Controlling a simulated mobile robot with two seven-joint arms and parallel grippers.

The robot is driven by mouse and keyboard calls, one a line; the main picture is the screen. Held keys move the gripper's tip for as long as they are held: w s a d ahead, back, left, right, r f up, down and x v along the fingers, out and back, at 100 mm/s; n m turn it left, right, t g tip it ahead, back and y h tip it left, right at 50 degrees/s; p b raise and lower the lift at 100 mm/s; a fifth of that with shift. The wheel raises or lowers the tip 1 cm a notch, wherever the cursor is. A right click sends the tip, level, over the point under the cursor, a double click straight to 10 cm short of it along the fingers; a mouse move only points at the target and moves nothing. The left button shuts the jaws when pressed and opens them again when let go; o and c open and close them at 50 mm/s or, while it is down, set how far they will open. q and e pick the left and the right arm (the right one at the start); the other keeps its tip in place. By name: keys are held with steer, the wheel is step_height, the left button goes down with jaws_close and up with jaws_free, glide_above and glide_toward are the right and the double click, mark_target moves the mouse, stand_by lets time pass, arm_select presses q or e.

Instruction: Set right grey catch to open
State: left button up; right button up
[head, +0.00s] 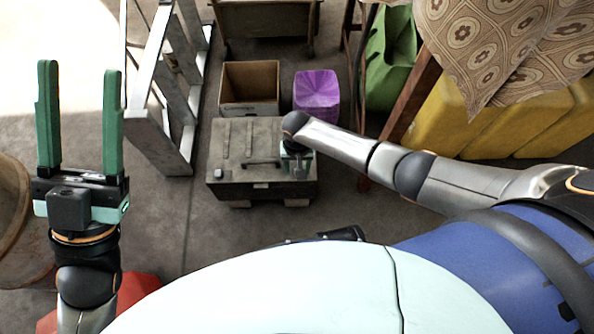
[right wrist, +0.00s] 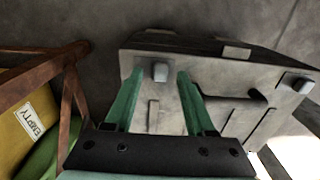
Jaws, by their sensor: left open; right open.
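A grey case (head: 235,150) lies on the floor with a dark handle (head: 262,162) on its top. Its right grey catch (right wrist: 159,72) is a small light block in the right wrist view. My right gripper (right wrist: 160,76) is open, with one green finger on each side of this catch; I cannot tell if they touch it. In the head view my right arm mostly hides this gripper and catch. The left grey catch (head: 218,173) shows at the case's other end, also in the right wrist view (right wrist: 296,82). My left gripper (head: 80,115) is open, empty and far left of the case.
An open cardboard box (head: 249,88) and a purple box (head: 317,92) stand behind the case. A metal ladder (head: 150,130) is on the left. Yellow containers (head: 455,120) and a wooden post (head: 410,105) are on the right.

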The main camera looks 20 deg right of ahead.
steer(key=shift+f, duration=0.55)
jaws_close()
stand_by(1.1)
